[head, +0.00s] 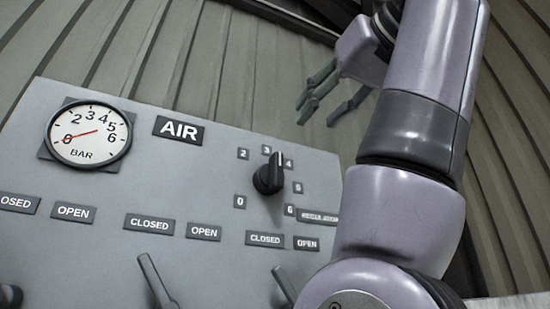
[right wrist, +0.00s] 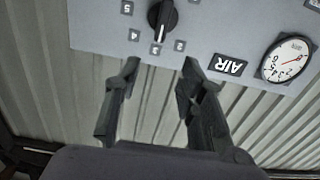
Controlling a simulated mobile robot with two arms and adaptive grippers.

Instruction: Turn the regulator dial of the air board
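The black regulator dial (head: 268,179) sits on the grey air board (head: 225,165), ringed by number plates from 0 to 6. Its white mark points near 3, towards the 4 side in the head view. The dial also shows upside down at the top of the right wrist view (right wrist: 162,20). My right gripper (head: 322,98) is above the board's top edge, apart from the dial. In the right wrist view its two fingers (right wrist: 160,67) are spread with nothing between them, and the dial lies beyond the fingertips. My left gripper is not in view.
A round pressure gauge (head: 88,133) has its red needle near 0. An AIR plate (head: 179,130) is beside it. Levers (head: 157,280) stick out low on the board under OPEN and CLOSED labels. A ribbed wall (head: 220,60) stands behind. My right arm covers the head view's right side.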

